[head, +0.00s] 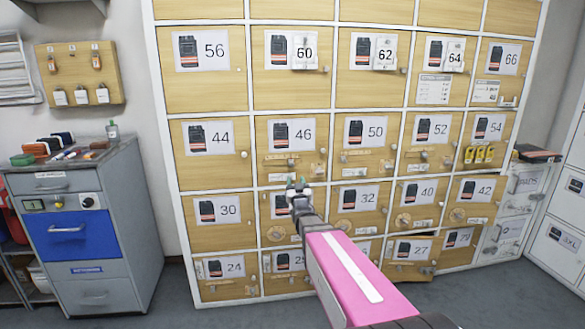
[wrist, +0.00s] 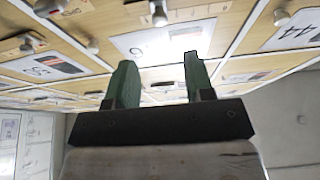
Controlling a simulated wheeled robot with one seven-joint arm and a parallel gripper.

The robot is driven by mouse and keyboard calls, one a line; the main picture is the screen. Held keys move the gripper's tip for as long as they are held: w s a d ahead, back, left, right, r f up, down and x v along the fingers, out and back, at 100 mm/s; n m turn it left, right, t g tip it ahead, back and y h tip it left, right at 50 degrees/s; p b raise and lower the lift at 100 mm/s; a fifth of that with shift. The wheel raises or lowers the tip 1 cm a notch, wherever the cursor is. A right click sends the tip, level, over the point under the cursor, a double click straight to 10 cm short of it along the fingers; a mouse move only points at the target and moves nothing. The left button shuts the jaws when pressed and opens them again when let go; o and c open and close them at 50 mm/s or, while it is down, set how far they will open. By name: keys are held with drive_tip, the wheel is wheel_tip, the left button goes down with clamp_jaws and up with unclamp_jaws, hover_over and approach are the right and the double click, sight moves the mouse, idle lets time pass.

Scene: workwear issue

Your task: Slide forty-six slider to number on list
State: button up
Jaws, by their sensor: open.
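The locker door marked 46 (head: 302,134) is in the upper middle of the head view, with a picture of workwear on its label. Below the label is a wooden strip (head: 282,158) with small pale fittings, too small to tell which is the slider or what it reads. A printed list (head: 434,90) hangs on door 64; its text is too small to read. My gripper (head: 298,183) is in front of the lower edge of door 46, open and empty. In the wrist view its two green fingers (wrist: 157,72) point at the tilted locker front, with nothing between them.
Numbered doors surround it, including 44 (head: 209,138), 50 (head: 375,131) and 30 (head: 218,209), several with knobs and strips. A grey cabinet with a blue drawer (head: 68,235) stands at left. Yellow tags hang on door 54 (head: 490,128). Grey floor shows in front.

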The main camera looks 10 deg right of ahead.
sight(292, 165)
drive_tip(key=x, duration=1)
drive_tip(key=shift+w, duration=0.25)
clamp_jaws()
drive_tip(key=shift+a, duration=1.35)
unclamp_jaws()
